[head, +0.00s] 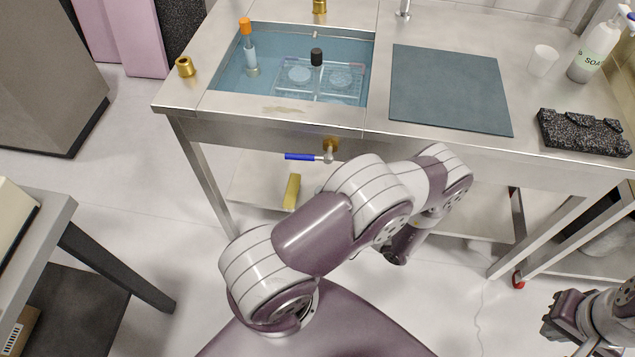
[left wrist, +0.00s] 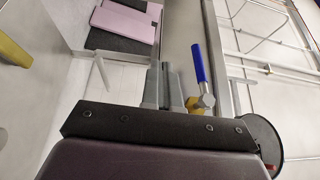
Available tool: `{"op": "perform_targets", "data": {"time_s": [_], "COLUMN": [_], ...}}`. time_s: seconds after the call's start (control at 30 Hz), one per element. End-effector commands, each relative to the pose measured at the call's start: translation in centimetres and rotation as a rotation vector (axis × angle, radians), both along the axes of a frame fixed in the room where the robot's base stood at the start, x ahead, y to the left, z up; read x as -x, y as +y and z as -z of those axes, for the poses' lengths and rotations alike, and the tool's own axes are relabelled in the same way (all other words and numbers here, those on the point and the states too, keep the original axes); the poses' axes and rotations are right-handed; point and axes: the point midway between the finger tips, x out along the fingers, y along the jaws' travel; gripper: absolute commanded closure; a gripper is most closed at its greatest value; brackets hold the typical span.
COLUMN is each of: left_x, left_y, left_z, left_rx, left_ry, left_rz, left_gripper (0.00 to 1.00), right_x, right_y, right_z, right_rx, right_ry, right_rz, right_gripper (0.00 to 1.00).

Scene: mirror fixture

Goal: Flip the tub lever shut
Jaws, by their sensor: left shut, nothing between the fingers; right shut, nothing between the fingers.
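The tub (head: 225,75) is a blue-water basin set in the steel counter. Its lever has a blue handle (head: 299,157) and a brass valve body (head: 331,146) below the front edge. The handle points left in the head view. In the left wrist view the blue handle (left wrist: 198,62) stands just right of my left gripper (left wrist: 165,68), whose fingers are shut and empty. No contact is clear. In the head view my arm hides the left fingers. My right gripper (head: 551,322) is shut and empty at the lower right, far from the lever.
A yellow block (head: 292,192) lies on the shelf under the counter. A tube with an orange cap (head: 247,45) and a clear rack (head: 340,78) stand in the tub.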

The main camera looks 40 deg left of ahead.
Motion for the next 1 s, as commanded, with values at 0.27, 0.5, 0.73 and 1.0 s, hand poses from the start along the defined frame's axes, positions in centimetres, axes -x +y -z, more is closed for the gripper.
{"op": "perform_targets", "data": {"time_s": [0.27,0.5,0.73,1.0], "left_x": [-0.2,-0.2,-0.2,-0.2], "left_y": [-4.0,-4.5,-4.5,-4.5], "left_z": [1.0,1.1,1.1,1.9], "left_rx": [0.0,0.0,0.0,0.035], "left_ry": [0.0,0.0,0.0,-0.082], "left_rz": [0.002,-0.001,-0.001,0.002], "left_gripper": [1.0,1.0,1.0,1.0], "right_x": [0.0,0.0,0.0,0.0], "right_y": [0.0,0.0,0.0,0.0], "right_z": [0.6,0.6,0.6,0.6], "right_rx": [0.0,0.0,0.0,0.0], "right_ry": [0.0,0.0,0.0,0.0], "right_rz": [0.0,0.0,0.0,0.0], "right_gripper": [1.0,1.0,1.0,1.0]}}
